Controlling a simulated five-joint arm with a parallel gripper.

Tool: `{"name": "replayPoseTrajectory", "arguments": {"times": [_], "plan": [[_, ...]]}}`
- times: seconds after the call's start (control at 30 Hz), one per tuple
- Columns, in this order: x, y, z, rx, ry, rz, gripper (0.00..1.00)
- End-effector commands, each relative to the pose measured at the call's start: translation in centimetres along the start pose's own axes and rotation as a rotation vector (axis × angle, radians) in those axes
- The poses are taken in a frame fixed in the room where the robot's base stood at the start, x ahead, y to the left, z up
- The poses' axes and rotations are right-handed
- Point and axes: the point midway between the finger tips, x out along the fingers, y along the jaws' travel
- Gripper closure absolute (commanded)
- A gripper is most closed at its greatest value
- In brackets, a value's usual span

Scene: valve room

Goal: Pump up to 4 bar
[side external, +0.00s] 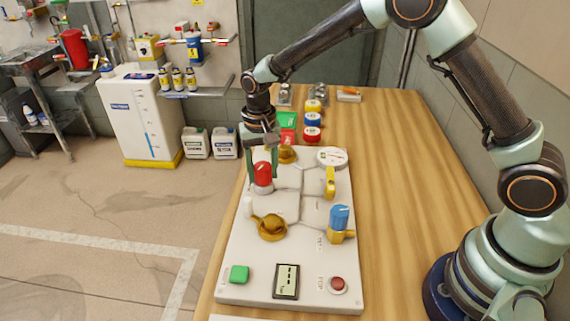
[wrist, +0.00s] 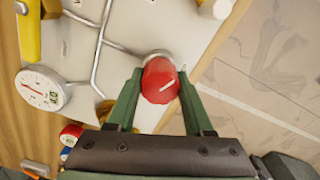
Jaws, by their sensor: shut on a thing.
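A white panel (side external: 235,250) lies on the wooden bench. A red knob (side external: 263,180) stands on its left side, and it also shows in the wrist view (wrist: 158,80). My gripper (side external: 262,170) comes down from above and is shut on the red knob, with one green finger on each side. A round white gauge (side external: 332,156) with a needle sits at the panel's far right; it also shows in the wrist view (wrist: 42,90), its reading too small to tell. A small display (side external: 286,281), a green button (side external: 240,274) and a red button (side external: 338,284) are at the near edge.
Brass-yellow handles (side external: 271,227) (side external: 288,154), a yellow lever (side external: 330,182) and a blue-topped valve (side external: 340,220) rise from the panel near the red knob. Colored rolls (side external: 312,119) stand behind it. The bench's right side (side external: 405,190) is clear.

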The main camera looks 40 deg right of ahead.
Motion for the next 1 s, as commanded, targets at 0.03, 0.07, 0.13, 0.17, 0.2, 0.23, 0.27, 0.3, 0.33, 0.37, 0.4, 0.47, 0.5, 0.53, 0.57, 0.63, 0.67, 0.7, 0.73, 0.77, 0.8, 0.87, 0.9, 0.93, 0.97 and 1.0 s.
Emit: {"name": "replayPoseTrajectory", "arguments": {"times": [0.03, 0.07, 0.13, 0.17, 0.2, 0.23, 0.27, 0.3, 0.33, 0.37, 0.4, 0.47, 0.5, 0.53, 0.57, 0.63, 0.67, 0.7, 0.73, 0.77, 0.8, 0.87, 0.9, 0.93, 0.97, 1.0], "plan": [[-0.04, 0.04, 0.11, 0.018, -0.003, 0.003, 1.0], [-0.04, 0.04, 0.11, 0.028, -0.003, 0.003, 1.0], [-0.04, 0.04, 0.11, 0.047, -0.003, 0.003, 1.0], [-0.03, 0.04, 0.11, 0.054, -0.003, 0.003, 1.0], [-0.04, 0.04, 0.11, 0.062, -0.003, 0.003, 1.0], [-0.04, 0.04, 0.11, 0.067, -0.003, 0.003, 1.0], [-0.04, 0.04, 0.12, 0.071, -0.003, 0.003, 1.0], [-0.03, 0.04, 0.12, 0.074, -0.003, 0.003, 1.0], [-0.03, 0.04, 0.12, 0.076, -0.003, 0.003, 1.0], [-0.03, 0.04, 0.12, 0.078, -0.003, 0.003, 1.0], [-0.03, 0.04, 0.12, 0.079, -0.003, 0.003, 1.0], [-0.03, 0.04, 0.12, 0.08, -0.003, 0.003, 1.0], [-0.03, 0.03, 0.12, 0.08, -0.003, 0.003, 1.0], [-0.03, 0.03, 0.12, 0.08, -0.003, 0.003, 1.0], [-0.03, 0.03, 0.12, 0.08, -0.003, 0.003, 1.0], [-0.03, 0.03, 0.13, 0.079, -0.003, 0.003, 1.0], [-0.03, 0.03, 0.13, 0.079, -0.003, 0.003, 1.0], [-0.03, 0.03, 0.13, 0.079, -0.003, 0.003, 1.0], [-0.03, 0.03, 0.13, 0.079, -0.003, 0.003, 0.45], [-0.03, 0.03, 0.13, 0.079, -0.003, 0.003, 0.33], [-0.03, 0.03, 0.12, 0.079, -0.003, 0.003, 0.18], [-0.02, 0.02, 0.1, 0.079, -0.003, 0.002, 0.18], [-0.02, 0.01, 0.09, 0.079, -0.002, 0.002, 0.18], [-0.02, 0.01, 0.08, 0.079, -0.002, 0.002, 0.18], [-0.01, 0.01, 0.07, 0.079, -0.002, 0.002, 0.18], [-0.01, 0.01, 0.07, 0.079, -0.002, 0.001, 0.18]]}}
